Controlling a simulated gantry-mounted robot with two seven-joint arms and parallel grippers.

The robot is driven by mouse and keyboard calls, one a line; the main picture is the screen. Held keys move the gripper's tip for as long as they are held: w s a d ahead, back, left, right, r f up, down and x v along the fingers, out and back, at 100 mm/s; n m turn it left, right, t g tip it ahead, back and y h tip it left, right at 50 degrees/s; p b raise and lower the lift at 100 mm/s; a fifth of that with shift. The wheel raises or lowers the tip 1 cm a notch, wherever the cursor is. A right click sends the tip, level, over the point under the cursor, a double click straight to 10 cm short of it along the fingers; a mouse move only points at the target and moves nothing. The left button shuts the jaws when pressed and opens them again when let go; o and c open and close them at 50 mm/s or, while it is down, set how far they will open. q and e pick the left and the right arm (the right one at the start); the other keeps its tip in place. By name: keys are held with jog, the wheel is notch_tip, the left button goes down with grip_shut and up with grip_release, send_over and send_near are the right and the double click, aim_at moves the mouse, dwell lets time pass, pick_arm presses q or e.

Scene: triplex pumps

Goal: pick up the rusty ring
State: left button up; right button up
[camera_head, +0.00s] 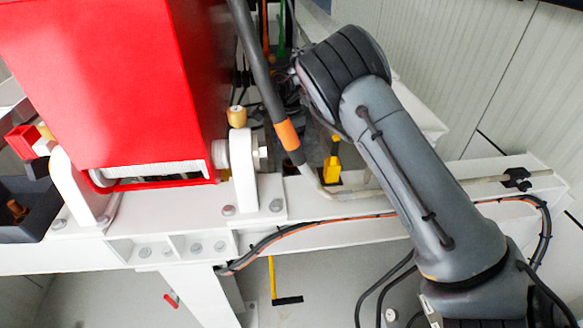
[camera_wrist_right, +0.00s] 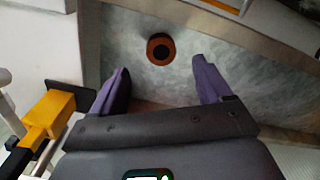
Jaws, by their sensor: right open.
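The rusty ring (camera_wrist_right: 151,52), orange-brown with a dark centre, lies on a mottled grey surface in the right wrist view. My right gripper (camera_wrist_right: 161,68) is open, with its two purple-grey fingers apart and nothing between them. The ring shows just beyond the fingertips, roughly midway between them, and the gripper does not touch it. How far below the fingertips it lies is hard to tell. In the head view my right arm comes in from the right and hides its gripper. I cannot make out the ring there. My left gripper is not in view.
A yellow fitting (camera_wrist_right: 48,112) stands left of the right gripper. A large red housing (camera_head: 110,80) on a white frame (camera_head: 330,238) fills the left of the head view. A grey pipe with an orange band (camera_head: 288,135) runs close beside my right arm.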

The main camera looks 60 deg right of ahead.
aim_at(290, 162)
jog(key=shift+s+d+f+b, duration=0.1)
jog(key=shift+f+b, duration=0.3)
jog(key=shift+f, duration=1.4)
jog(key=shift+d+f+b, duration=0.1)
jog(key=shift+f+b, duration=0.25)
jog(key=shift+f, duration=1.45)
jog(key=c, duration=1.2)
